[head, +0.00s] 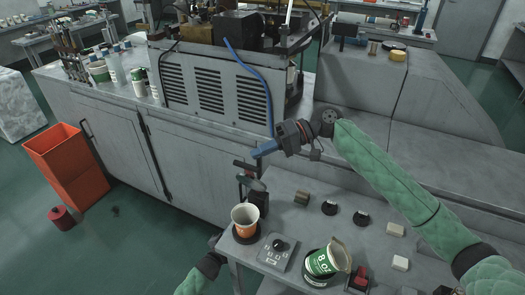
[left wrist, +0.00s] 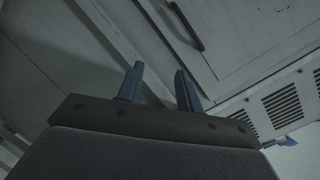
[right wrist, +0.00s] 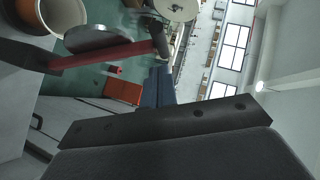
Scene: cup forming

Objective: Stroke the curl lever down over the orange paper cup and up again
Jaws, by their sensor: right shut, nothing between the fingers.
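The orange paper cup (head: 245,232) stands upright on a dark round base at the left corner of the small table. The curl lever's stand (head: 250,182) rises just behind it. In the right wrist view the lever shows as a red bar (right wrist: 105,55) beside a metal disc (right wrist: 98,38), close to the cup (right wrist: 62,12). My right gripper (head: 262,150) is shut and empty, above and behind the lever stand; its blue fingers (right wrist: 158,86) show together. My left gripper (left wrist: 158,85) is open and empty, with its fingers apart facing a grey cabinet; the head view hides its fingers.
A small control box (head: 278,252), a green-and-white cup (head: 322,260) and several small blocks and knobs share the table. The large grey machine (head: 210,90) stands behind. An orange bin (head: 68,165) is on the floor at left.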

